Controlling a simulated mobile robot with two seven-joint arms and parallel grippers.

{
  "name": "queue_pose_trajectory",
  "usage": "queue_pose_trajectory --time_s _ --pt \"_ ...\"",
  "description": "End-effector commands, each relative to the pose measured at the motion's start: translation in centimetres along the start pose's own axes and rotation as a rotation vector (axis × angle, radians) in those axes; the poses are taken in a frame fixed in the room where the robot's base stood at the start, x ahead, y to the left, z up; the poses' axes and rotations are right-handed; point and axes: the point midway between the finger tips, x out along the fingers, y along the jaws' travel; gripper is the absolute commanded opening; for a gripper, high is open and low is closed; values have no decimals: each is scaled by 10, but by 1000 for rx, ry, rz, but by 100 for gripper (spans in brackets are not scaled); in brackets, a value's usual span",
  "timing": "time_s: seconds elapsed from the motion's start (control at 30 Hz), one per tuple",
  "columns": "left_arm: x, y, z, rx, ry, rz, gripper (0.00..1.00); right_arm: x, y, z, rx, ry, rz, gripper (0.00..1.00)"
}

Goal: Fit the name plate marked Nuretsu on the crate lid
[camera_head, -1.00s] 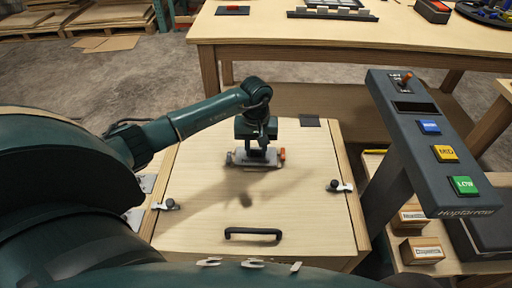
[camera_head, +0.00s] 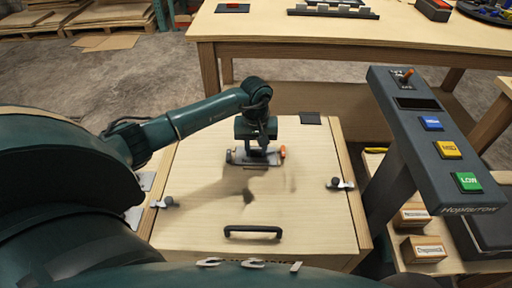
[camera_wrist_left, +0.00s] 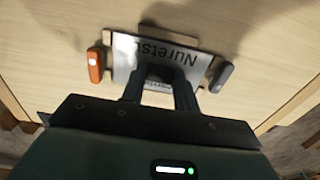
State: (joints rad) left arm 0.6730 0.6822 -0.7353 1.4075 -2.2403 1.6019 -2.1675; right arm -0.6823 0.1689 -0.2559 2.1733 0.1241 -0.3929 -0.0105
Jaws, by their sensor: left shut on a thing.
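The name plate (camera_wrist_left: 185,57) is silver, with "Nurets…" readable upside down in the left wrist view. My left gripper (camera_wrist_left: 160,82) is shut on it, and the fingers hide part of its lettering. In the head view the gripper (camera_head: 257,150) holds the plate (camera_head: 248,158) over the far half of the pale wooden crate lid (camera_head: 200,215). An orange clip (camera_wrist_left: 95,65) is at one end of the plate and a dark grey clip (camera_wrist_left: 221,77) at the other. I cannot tell whether the plate lies flat against the lid. My right gripper is not in view.
A black handle (camera_head: 252,231) is near the lid's front edge. Latches stand at the lid's left (camera_head: 166,202) and right (camera_head: 340,184) sides. A dark console (camera_head: 425,130) with coloured buttons rises at right. A workbench (camera_head: 350,35) stands behind; labelled blocks (camera_head: 423,250) lie at lower right.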

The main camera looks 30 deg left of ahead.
Motion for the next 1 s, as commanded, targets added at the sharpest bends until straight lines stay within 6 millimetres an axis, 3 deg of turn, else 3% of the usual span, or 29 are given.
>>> queue_pose_trajectory --time_s 0.07,0.1,0.4,0.67,0.83,1.0 --pt "0 0 0 0 0 0 7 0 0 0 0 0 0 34" --pt "0 0 0 0 0 0 31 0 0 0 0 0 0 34" --pt "0 0 0 0 0 0 55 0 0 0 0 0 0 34" --pt "0 0 0 0 0 0 56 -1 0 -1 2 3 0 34" --pt "-2 0 0 0 1 0 56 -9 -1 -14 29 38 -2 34" --pt "-43 0 -2 0 7 2 56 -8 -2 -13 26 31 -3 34"
